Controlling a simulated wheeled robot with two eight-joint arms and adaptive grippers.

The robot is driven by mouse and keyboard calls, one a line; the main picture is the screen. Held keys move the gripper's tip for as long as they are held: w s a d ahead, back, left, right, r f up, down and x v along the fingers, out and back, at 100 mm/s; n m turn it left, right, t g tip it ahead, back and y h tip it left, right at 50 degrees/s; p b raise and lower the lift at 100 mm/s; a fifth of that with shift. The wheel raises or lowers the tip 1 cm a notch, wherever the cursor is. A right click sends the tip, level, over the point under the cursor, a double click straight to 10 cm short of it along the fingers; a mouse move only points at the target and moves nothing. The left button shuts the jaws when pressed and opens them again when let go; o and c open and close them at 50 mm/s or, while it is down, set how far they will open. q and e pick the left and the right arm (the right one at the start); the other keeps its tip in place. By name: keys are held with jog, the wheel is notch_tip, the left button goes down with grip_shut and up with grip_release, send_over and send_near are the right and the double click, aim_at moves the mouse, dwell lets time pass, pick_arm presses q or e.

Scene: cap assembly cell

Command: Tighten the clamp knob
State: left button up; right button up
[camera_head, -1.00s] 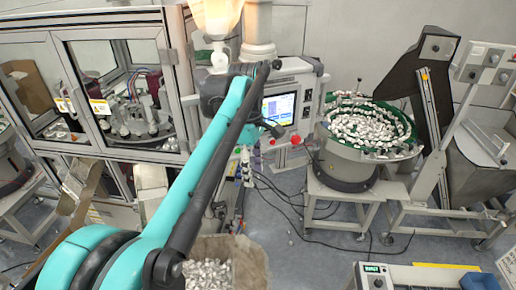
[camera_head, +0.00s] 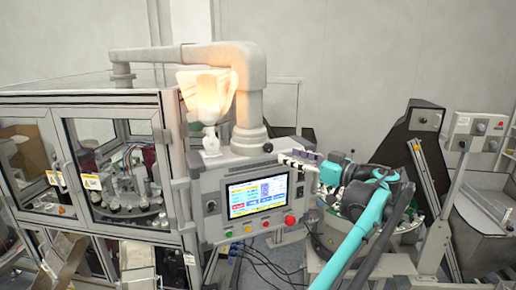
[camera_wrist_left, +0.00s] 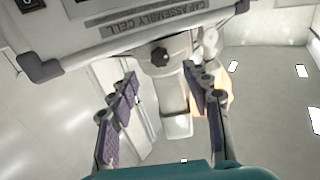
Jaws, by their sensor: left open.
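The clamp knob (camera_wrist_left: 160,56) is a small black lobed knob on the pale post, in the upper middle of the left wrist view. In the head view a small dark knob (camera_head: 267,147) shows at the post's foot, above the control panel. My left gripper (camera_wrist_left: 162,76) is open and empty, its purple-padded fingers on either side of the line to the knob. No contact with the knob shows. In the head view the left gripper (camera_head: 296,160) is just right of the knob, at the panel's upper right corner. My right gripper is in neither view.
The control panel (camera_head: 257,197) with its lit screen is close under the gripper. The pale post (camera_head: 250,105) bends into an overhead pipe beside a glowing lamp (camera_head: 207,92). A glass-walled machine (camera_head: 115,165) stands left; a dark hopper (camera_head: 412,140) stands right.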

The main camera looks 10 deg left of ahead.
aim_at(271, 149)
pick_arm(q)
jog(key=p+x, duration=0.1)
jog(key=x, duration=0.6)
jog(key=shift+a+r+p, duration=0.1)
jog(key=shift+a+p, duration=0.05)
jog(key=shift+p, duration=0.15)
jog(key=shift+w+a, duration=0.2)
jog(key=shift+w, duration=0.05)
grip_shut()
